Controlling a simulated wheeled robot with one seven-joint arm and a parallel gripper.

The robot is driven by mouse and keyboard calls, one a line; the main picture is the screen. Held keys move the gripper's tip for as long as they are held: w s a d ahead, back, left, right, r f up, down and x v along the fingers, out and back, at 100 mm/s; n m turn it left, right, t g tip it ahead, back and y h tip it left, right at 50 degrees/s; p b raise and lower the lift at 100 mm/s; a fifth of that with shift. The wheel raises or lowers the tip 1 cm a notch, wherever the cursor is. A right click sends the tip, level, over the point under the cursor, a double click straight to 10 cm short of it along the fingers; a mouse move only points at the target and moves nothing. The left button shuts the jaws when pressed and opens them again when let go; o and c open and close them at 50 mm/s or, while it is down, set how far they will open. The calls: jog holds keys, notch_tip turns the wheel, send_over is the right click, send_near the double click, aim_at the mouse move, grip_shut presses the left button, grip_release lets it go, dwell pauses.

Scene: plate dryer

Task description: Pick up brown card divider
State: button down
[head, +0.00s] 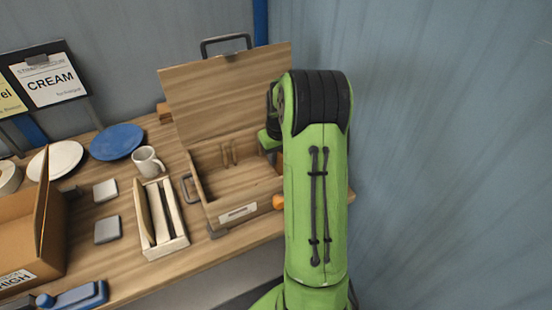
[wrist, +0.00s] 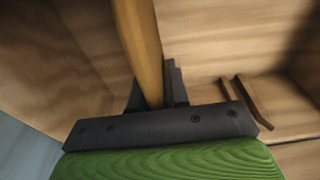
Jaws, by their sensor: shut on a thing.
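In the wrist view, a smooth brown strip, seen nearly edge-on, runs up from between my fingers; it looks like the brown card divider (wrist: 138,40). My gripper (wrist: 155,95) is shut on it, one dark finger on each side. The divider's lower end is hidden by the jaws. In the head view my green arm hides most of the gripper and the divider. The gripper is at the right side of the open wooden box (head: 240,213), whose lid (head: 225,90) stands raised behind.
Two small wooden pieces (wrist: 250,98) stand inside the box. Left of it are a white tray (head: 168,247) with upright slats, a mug (head: 147,161), a blue plate (head: 116,142) and a cardboard box (head: 50,235). An orange knob-like thing (head: 278,202) is beside my arm.

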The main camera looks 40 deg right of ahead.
notch_tip(320, 180, up, 16)
jog(key=p, duration=0.3)
jog(key=shift+r+p, duration=0.25)
jog(key=shift+p, duration=0.15)
jog(key=shift+f, duration=0.1)
